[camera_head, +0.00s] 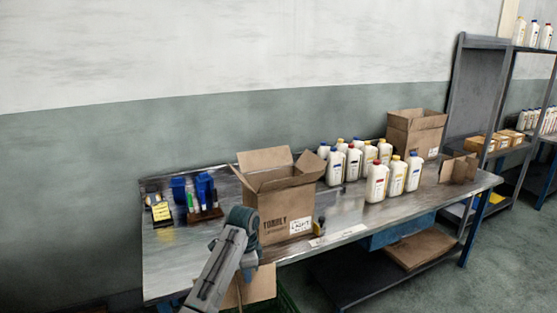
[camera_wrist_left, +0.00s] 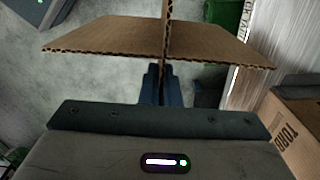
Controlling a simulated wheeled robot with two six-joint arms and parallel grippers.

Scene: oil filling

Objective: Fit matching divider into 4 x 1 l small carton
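A cross-shaped cardboard divider (camera_wrist_left: 105,38) is held in my left gripper (camera_wrist_left: 158,82), whose fingers are closed on one panel. In the head view the divider (camera_head: 259,286) shows in front of the table's front edge, below tabletop height, partly behind my left arm. An open small carton (camera_head: 287,208) with printing and a white label stands upright on the table, flaps spread. The wrist view shows a side of this carton (camera_wrist_left: 287,125) at the right, apart from the divider. My right gripper is not in view.
The metal table (camera_head: 170,266) carries pens and a yellow item at left and several white bottles (camera_head: 376,182) right of the carton. Another open carton (camera_head: 415,133) stands behind them. A second divider (camera_head: 459,168) stands at the right end.

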